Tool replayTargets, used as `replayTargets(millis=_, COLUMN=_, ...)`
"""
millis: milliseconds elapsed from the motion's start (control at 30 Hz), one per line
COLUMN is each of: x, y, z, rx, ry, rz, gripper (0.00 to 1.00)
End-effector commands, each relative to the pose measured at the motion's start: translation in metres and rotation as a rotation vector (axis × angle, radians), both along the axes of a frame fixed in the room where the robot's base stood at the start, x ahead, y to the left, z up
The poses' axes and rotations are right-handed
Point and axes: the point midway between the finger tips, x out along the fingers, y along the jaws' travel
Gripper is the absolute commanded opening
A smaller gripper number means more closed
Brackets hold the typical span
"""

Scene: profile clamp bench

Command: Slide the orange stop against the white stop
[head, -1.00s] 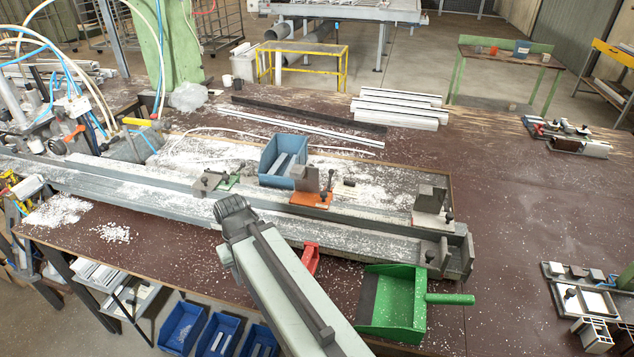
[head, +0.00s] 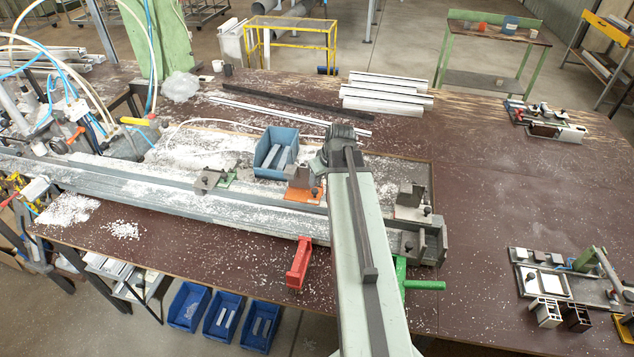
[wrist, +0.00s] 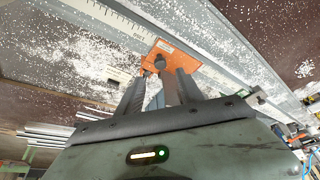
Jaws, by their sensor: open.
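The orange stop (head: 301,194) sits on the long grey rail, with a grey upright block on its orange base plate. The white stop (head: 408,213), with a white base plate and a grey block, stands apart to its right near the rail's end. In the head view my arm reaches over the rail between the two and hides my gripper. In the wrist view my gripper (wrist: 160,88) is open, its fingers pointing down at the orange stop (wrist: 172,57). Grey parts overlap between the fingers, and I cannot tell whether they touch the stop.
A blue bin (head: 274,152) sits behind the orange stop. White chips litter the rail.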

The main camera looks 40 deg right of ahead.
Motion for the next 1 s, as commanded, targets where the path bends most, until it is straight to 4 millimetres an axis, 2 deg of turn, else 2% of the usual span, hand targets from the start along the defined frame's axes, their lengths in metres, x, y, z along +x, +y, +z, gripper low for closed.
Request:
replayTargets(millis=500, x=0.028, y=-0.001, z=-0.072, rx=0.0, ry=0.002, rz=0.001, gripper=0.44)
replayTargets(millis=800, x=0.03, y=0.0, z=-0.072, rx=0.001, ry=0.002, rz=0.001, gripper=0.44)
replayTargets(millis=833, x=0.03, y=0.0, z=-0.072, rx=0.001, ry=0.002, rz=0.001, gripper=0.39)
replayTargets(millis=967, x=0.03, y=0.0, z=-0.072, rx=0.001, ry=0.002, rz=0.001, gripper=0.03)
replayTargets(millis=1000, x=0.03, y=0.001, z=-0.072, rx=0.001, ry=0.002, rz=0.001, gripper=0.0)
